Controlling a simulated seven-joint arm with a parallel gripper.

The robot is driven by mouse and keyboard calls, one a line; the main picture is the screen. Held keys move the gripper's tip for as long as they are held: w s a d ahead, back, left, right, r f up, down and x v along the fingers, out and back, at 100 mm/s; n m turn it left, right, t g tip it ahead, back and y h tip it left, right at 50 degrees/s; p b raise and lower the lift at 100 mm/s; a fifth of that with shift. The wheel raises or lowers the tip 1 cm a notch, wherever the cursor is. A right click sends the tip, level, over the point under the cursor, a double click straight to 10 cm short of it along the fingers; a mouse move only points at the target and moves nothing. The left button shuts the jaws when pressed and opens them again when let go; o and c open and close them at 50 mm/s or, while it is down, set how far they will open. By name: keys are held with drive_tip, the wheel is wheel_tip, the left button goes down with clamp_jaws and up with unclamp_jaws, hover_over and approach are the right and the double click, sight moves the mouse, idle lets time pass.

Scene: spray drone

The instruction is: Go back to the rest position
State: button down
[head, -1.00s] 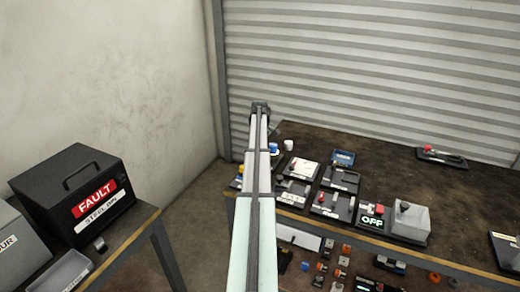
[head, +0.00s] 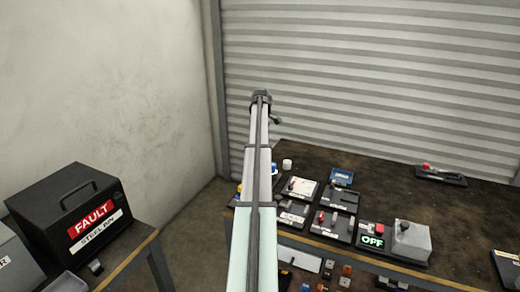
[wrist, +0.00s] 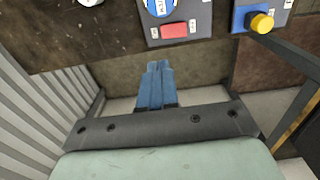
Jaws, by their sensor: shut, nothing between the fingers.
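My arm reaches away from the camera in the head view, with its end (head: 261,98) up in front of the ribbed shutter, to the left of the dark worktable (head: 430,215). In the wrist view, the blue fingers of my gripper (wrist: 157,68) are together with nothing between them. The fingers point toward the table edge and are apart from the panels seen above them. The fingers cannot be made out in the head view.
Floor shows between the tables.

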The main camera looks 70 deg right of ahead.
drive_tip(key=shift+r, duration=0.3)
idle(0.5)
drive_tip(key=w+a+f+g, duration=0.1)
drive_tip(key=w+a+f, duration=0.4)
drive_tip(key=a+f, duration=0.45)
drive_tip(key=w+a+f, duration=0.4)
drive_tip(key=a+f, duration=0.4)
drive_tip(key=f, duration=0.3)
drive_tip(key=w+a+f+m+g+y, duration=0.1)
drive_tip(key=a+f, duration=0.7)
drive_tip(key=a, duration=0.3)
drive_tip(key=a+f+g, duration=0.1)
drive_tip(key=a+f, duration=0.7)
drive_tip(key=a, duration=0.3)
drive_tip(key=s+a+f+g, duration=0.1)
drive_tip(key=s+a+f, duration=0.35)
drive_tip(key=a, duration=0.55)
drive_tip(key=s+a+f+g, duration=0.1)
drive_tip(key=s+a+f, duration=0.3)
drive_tip(key=a, duration=0.6)
drive_tip(key=s+a+f+g, duration=0.1)
drive_tip(key=s+a+f, duration=0.1)
drive_tip(key=a+f, duration=0.55)
drive_tip(key=s+a+f+n+h, duration=0.1)
drive_tip(key=s+a+f, duration=0.1)
drive_tip(key=s+a, duration=1.3)
drive_tip(key=shift+a+g, duration=0.4)
drive_tip(key=shift+a, duration=0.55)
drive_tip(key=shift+f, duration=0.1)
